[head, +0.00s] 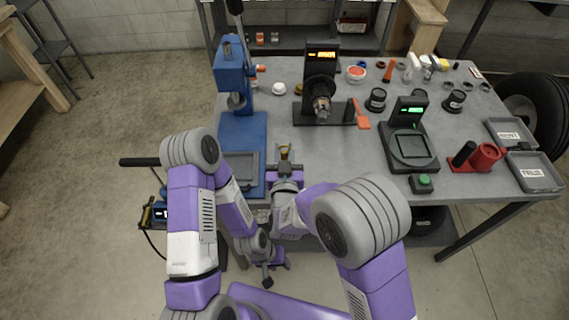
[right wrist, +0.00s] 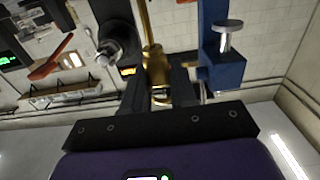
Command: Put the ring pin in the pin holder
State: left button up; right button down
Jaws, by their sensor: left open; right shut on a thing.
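My right gripper (head: 285,166) is over the near edge of the grey bench, just right of the blue press base. It is shut on a brass piece (head: 284,151), which I take for the ring pin. In the right wrist view the brass piece (right wrist: 157,66) sits between the fingers, with a thin rod reaching up from a wider body. My left gripper (head: 268,272) is low, below the bench front, open and empty. A red stand (head: 487,157) with a cup and a black cylinder is at the bench's right; I cannot tell which thing is the pin holder.
The blue press (head: 232,80) stands at the bench's left, with a black display stand (head: 320,75) right of it. A black scale (head: 409,147), a green button box (head: 421,183) and grey cases (head: 532,172) are to the right. The bench middle (head: 335,160) is mostly clear.

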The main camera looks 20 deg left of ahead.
aim_at(284, 159)
jog(key=shift+f+b, duration=0.45)
jog(key=shift+f, duration=1.45)
jog(key=shift+f, duration=0.15)
jog(key=c, duration=0.9)
grip_release()
jog(key=shift+s+r, duration=0.2)
jog(key=v, duration=1.1)
jog(key=shift+s, duration=0.3)
jog(key=shift+d, duration=0.15)
